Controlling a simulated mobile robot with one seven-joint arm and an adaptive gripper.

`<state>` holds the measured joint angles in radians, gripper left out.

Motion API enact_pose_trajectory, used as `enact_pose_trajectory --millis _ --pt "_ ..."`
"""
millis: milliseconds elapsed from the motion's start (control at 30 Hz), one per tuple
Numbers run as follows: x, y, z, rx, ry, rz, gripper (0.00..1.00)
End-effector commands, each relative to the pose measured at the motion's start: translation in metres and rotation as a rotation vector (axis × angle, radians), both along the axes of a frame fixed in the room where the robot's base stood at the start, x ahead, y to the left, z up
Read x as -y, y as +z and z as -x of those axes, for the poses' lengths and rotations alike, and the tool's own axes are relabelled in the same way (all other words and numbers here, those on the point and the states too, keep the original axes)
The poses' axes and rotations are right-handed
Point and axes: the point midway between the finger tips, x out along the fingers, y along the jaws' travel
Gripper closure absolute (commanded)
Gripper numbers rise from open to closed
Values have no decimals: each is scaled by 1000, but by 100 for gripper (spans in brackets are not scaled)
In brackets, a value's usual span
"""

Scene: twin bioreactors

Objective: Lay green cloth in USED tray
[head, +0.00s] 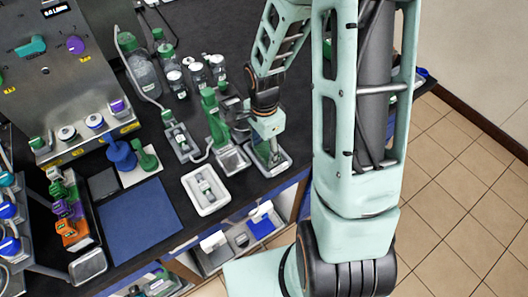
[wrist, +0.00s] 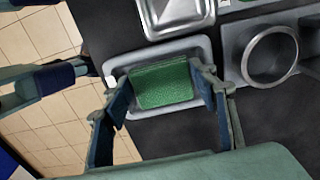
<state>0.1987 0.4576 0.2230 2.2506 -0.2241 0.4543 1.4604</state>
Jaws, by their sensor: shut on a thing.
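The green cloth (wrist: 162,84) is a folded textured pad between the two fingers of my gripper (wrist: 163,80) in the wrist view. My gripper is shut on its left and right sides. Directly below is a shallow grey tray (wrist: 142,52), whose rim shows around the cloth. I cannot tell whether the cloth touches the tray floor. A small pale label sits at the tray's left edge, too small to read. In the head view, my gripper (head: 270,146) is low over this grey tray (head: 284,166) at the bench's front edge; the cloth is mostly hidden there.
A shiny metal tray (wrist: 175,18) and a grey holder with a round ring (wrist: 270,55) stand close beside the grey tray. A white tray (head: 206,190) and a blue mat (head: 138,222) lie to the left in the head view. Several bottles stand behind.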

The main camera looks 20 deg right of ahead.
Motion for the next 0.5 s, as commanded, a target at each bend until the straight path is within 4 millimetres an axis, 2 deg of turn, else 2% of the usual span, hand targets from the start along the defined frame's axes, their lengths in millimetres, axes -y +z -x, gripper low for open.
enact_pose_trajectory --millis 333,367,500 --pt "0 -4 0 1 0 0 66" --pt "0 -3 0 1 0 0 45" --pt "0 -2 0 1 0 0 30"
